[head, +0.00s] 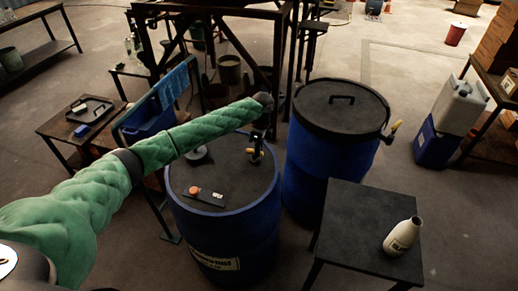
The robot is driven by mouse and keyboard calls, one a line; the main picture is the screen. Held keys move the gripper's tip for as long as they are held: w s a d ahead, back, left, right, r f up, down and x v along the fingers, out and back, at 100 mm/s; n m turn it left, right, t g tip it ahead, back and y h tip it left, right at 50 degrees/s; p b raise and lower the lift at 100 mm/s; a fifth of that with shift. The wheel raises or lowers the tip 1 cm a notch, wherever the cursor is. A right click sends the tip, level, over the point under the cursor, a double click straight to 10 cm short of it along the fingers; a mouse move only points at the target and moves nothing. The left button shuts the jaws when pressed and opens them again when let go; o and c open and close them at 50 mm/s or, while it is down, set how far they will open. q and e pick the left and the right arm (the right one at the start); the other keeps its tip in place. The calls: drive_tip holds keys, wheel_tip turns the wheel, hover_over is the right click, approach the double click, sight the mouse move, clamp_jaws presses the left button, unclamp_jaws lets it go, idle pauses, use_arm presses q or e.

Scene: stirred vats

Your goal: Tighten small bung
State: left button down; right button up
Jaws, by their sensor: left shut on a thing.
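The near blue drum (225,225) stands upright with a dark top and a pale label. My left arm in its green sleeve reaches over the drum from the left. My left gripper (256,156) points down at the right part of the drum top, close to its surface. It is shut on the small bung, which the fingers mostly hide. I cannot tell how deep the bung sits. A round grey cap (197,154) is on the top's far left part. My right gripper is out of view.
A dark plate with an orange cap (194,190) lies on the drum top's near left. A second blue drum (322,165) with a handled lid stands behind right. A dark table (365,215) with a cream bottle (402,237) stands at the right front.

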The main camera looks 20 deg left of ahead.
use_arm(q)
drive_tip(key=shift+w+r, duration=0.1)
drive_tip(key=shift+r, duration=0.05)
drive_tip(key=c, duration=1.3)
unclamp_jaws()
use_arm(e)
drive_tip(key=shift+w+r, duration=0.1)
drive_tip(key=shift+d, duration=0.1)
use_arm(q)
drive_tip(key=shift+w+r+b, duration=0.1)
drive_tip(key=shift+r+b, duration=0.25)
drive_tip(key=shift+r, duration=0.1)
wheel_tip(320, 180, up, 7)
drive_tip(key=w+b, duration=0.1)
drive_tip(key=b, duration=0.1)
drive_tip(key=shift+f, duration=0.2)
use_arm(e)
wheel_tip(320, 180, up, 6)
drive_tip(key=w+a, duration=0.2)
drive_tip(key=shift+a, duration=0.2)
use_arm(q)
drive_tip(key=shift+w, duration=0.1)
